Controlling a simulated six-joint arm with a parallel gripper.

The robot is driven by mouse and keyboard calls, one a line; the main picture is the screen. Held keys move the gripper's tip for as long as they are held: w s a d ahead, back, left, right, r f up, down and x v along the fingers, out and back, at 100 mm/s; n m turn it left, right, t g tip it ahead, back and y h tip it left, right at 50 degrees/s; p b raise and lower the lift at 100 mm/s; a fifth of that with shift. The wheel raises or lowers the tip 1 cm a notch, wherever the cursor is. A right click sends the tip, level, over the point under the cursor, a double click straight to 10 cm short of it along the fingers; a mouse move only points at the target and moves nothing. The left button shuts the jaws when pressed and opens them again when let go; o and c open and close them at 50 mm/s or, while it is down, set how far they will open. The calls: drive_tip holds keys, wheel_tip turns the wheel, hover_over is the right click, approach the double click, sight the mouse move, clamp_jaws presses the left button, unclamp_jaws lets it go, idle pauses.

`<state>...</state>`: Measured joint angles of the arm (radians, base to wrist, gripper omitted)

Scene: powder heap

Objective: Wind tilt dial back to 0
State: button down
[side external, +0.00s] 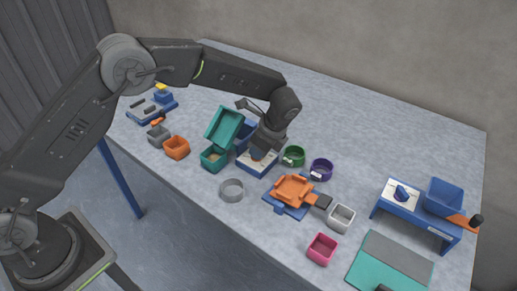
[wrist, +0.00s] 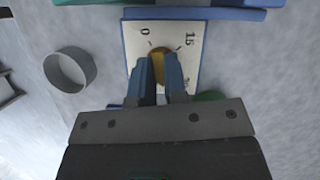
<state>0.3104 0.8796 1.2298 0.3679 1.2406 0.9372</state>
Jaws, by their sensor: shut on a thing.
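The tilt dial is a yellow-brown knob (wrist: 158,65) on a pale plate (wrist: 190,30) with a blue edge. The marks 0 and 15 are readable at the plate's top left and top right; a further mark at right is mostly hidden by a finger. My gripper (wrist: 159,73) is shut on the knob, one blue finger on each side. Which mark the dial points to cannot be told. In the side view my gripper (side external: 258,153) reaches down to the plate (side external: 250,168), hiding the knob, beside an open teal box (side external: 214,158) with a raised teal part.
A grey ring-like cup (side external: 231,190) stands in front of the dial. Green (side external: 293,156) and purple (side external: 321,169) cups stand to its right. An orange tray (side external: 293,190) is at front right, and a blue stand (side external: 415,217) is farther right. The table's back strip is clear.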

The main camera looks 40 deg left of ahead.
drive_tip(key=n, duration=0.2)
drive_tip(key=n+g, duration=0.1)
drive_tip(key=n, duration=0.1)
drive_tip(key=shift+a+f+g, duration=0.1)
drive_tip(key=shift+f+g, duration=0.1)
drive_tip(key=shift+g, duration=0.1)
drive_tip(key=n, duration=0.2)
drive_tip(key=n+g+h, duration=0.1)
drive_tip(key=n, duration=0.1)
drive_tip(key=shift+w+a+h, duration=0.1)
drive_tip(key=shift+a+h, duration=0.05)
drive_tip(key=shift+h, duration=0.15)
drive_tip(key=n+g+h, duration=0.1)
drive_tip(key=n, duration=0.3)
drive_tip(key=shift+n, duration=0.4)
drive_tip(key=shift+a+f+n+h, duration=0.15)
drive_tip(key=shift+n+h, duration=0.85)
drive_tip(key=shift+n, duration=1)
drive_tip(key=c, duration=1.2)
unclamp_jaws()
drive_tip(key=shift+o, duration=0.2)
drive_tip(key=shift+w+r, duration=0.1)
drive_tip(key=shift+r, duration=0.1)
